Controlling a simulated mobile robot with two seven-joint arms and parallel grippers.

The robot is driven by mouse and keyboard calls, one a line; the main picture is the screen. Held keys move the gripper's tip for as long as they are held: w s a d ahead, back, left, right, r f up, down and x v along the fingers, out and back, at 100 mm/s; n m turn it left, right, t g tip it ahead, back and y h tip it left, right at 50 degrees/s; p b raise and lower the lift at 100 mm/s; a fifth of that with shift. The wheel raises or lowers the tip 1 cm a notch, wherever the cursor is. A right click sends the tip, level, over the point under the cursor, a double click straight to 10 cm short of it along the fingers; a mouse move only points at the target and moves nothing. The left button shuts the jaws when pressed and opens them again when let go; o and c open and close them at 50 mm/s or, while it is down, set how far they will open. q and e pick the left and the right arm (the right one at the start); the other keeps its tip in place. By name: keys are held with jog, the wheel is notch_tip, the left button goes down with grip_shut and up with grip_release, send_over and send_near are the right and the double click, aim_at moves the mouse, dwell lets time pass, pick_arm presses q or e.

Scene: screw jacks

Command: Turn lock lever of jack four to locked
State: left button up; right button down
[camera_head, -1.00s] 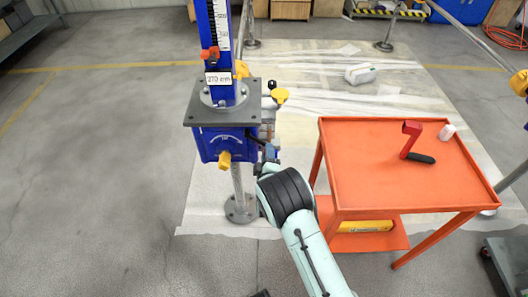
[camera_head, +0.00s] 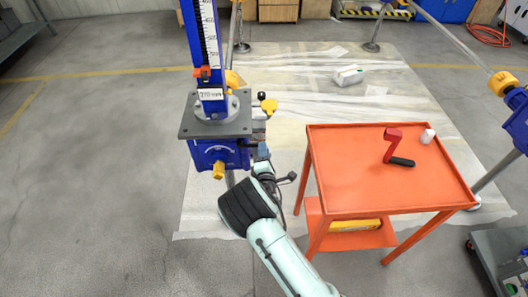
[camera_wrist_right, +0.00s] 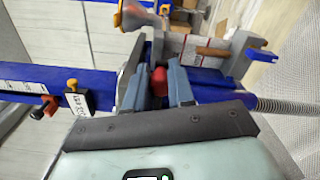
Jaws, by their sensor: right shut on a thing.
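The jack has a blue column (camera_head: 205,45) with a ruler, a grey plate (camera_head: 215,122) and a blue gearbox (camera_head: 217,152) with a yellow knob. My right gripper (camera_head: 262,152) is at the right side of the gearbox, just below the plate. In the right wrist view its two blue-grey fingers (camera_wrist_right: 166,86) are closed around a red knob (camera_wrist_right: 159,79), apparently the lock lever's end. The rest of the lever is hidden, so its angle cannot be told. I cannot read the jack's number. My left gripper is not in view.
A black knob (camera_head: 262,92) and a yellow knob (camera_head: 268,106) stick out just above my gripper. An orange cart (camera_head: 350,180) with a red crank handle (camera_head: 391,145) and a small white object (camera_head: 428,136) stands at the right. The floor at the left is clear.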

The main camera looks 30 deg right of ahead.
jog(key=shift+a+f, duration=0.15)
jog(key=shift+f, duration=0.05)
dwell(0.3)
jog(key=c, duration=1)
grip_release()
jog(key=shift+r, duration=0.15)
jog(key=shift+s, duration=0.1)
jog(key=v, duration=1.3)
jog(key=shift+s, duration=0.15)
